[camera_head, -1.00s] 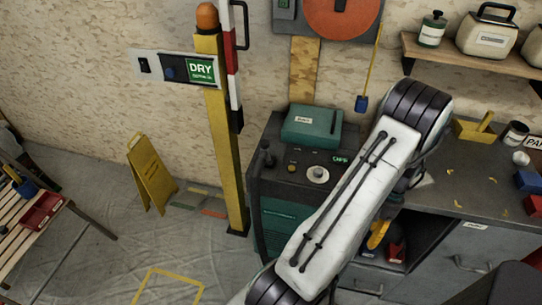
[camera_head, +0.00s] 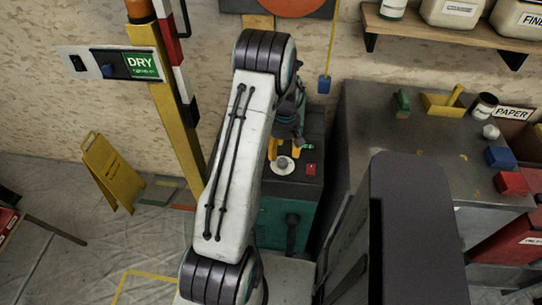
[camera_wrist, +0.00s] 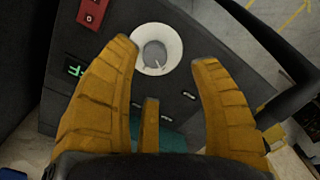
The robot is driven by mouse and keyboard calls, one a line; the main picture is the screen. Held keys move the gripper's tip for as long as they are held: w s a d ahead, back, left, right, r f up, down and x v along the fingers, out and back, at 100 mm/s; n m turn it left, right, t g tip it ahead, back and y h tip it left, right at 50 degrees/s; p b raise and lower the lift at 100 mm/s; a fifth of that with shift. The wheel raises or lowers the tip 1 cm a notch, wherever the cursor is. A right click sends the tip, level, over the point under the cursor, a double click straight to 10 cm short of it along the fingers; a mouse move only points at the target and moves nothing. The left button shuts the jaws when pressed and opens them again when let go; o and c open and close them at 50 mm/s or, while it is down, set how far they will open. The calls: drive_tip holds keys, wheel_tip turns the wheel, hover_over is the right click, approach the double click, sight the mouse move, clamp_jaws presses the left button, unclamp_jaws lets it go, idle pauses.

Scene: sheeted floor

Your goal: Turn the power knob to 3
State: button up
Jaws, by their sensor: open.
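The power knob is likely the grey knob (camera_wrist: 155,54) on a round white dial (camera_wrist: 168,35) on the dark machine's (camera_wrist: 215,50) panel. The dial also shows in the head view (camera_head: 285,165), just below the yellow fingers. My gripper (camera_wrist: 165,55) is open, with one yellow finger on each side of the dial in the wrist view. It looks apart from the knob, and nothing is between the fingers. My gripper shows in the head view (camera_head: 284,150), over the panel, partly hidden by my arm. The dial's numbers are too small to read.
A red switch (camera_wrist: 90,12) and a green lit label (camera_wrist: 73,70) sit on the panel near the dial. A dark handle (camera_wrist: 285,105) stands out at the right in the wrist view. A yellow post (camera_head: 175,110) stands left, a workbench (camera_head: 400,140) right.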

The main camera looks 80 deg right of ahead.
sight(283, 161)
drive_tip(key=n, duration=0.4)
drive_tip(key=shift+s+d+n, duration=0.1)
drive_tip(key=shift+d+n, duration=0.2)
drive_tip(key=shift+d, duration=0.05)
drive_tip(key=shift+f+p, duration=0.6)
drive_tip(key=shift+f, duration=3.05)
drive_tip(key=shift+c, duration=0.2)
clamp_jaws()
